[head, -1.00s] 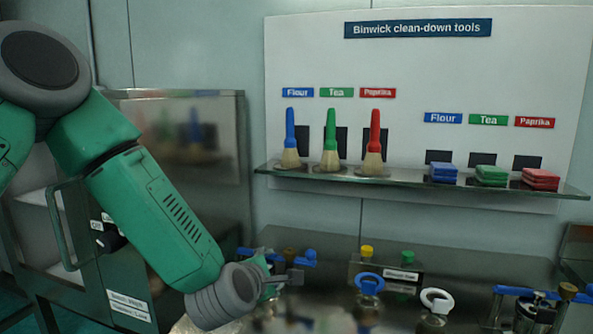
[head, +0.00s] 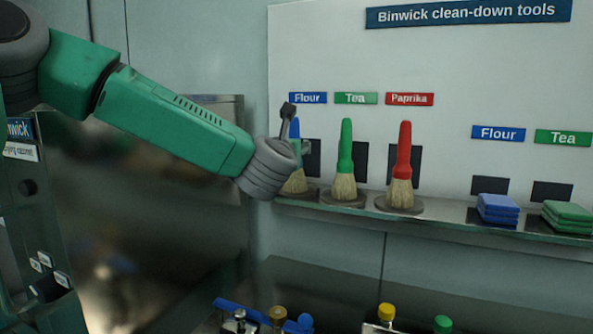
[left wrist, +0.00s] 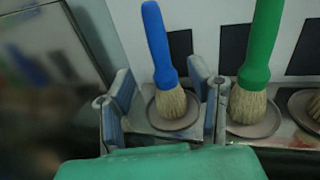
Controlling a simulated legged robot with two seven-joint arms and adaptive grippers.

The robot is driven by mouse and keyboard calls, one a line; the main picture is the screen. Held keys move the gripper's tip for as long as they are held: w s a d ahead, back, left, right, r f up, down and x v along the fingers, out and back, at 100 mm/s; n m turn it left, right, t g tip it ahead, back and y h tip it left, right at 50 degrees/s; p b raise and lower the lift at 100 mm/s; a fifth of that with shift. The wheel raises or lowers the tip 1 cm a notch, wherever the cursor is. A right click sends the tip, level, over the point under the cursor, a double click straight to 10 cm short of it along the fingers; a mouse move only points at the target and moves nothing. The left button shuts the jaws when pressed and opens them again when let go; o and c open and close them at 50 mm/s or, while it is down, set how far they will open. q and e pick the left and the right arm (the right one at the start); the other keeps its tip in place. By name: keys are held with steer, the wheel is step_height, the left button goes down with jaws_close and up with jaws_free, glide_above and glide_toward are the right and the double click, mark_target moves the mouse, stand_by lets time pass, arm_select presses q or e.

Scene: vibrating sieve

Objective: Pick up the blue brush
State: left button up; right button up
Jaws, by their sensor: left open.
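The blue brush (head: 296,182) stands upright, bristles down, on a round base at the left end of the shelf, under the blue Flour label (head: 308,98). My left gripper (head: 292,130) is at its handle and partly hides it in the head view. In the left wrist view, the brush's blue handle (left wrist: 158,45) rises between the two fingers of my open left gripper (left wrist: 160,77). A gap shows on each side of the brush, so the fingers look apart from it. My right gripper is not in view.
A green brush (head: 345,150) stands close to the right of the blue one, then a red brush (head: 404,150). Blue pads (head: 498,209) and green pads (head: 568,217) lie farther right on the metal shelf (head: 450,214). Coloured knobs (head: 386,312) show below.

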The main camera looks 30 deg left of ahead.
arm_select(q)
steer(key=x, duration=0.3)
steer(key=p+x, duration=0.1)
steer(key=x, duration=0.2)
steer(key=p+x, duration=0.1)
steer(key=x, duration=0.2)
steer(key=shift+w+a+f, duration=0.2)
steer(key=shift+a+f, duration=0.05)
steer(key=shift+f, duration=0.05)
steer(key=shift+s, duration=0.1)
steer(key=shift+c, duration=0.4)
jaws_close()
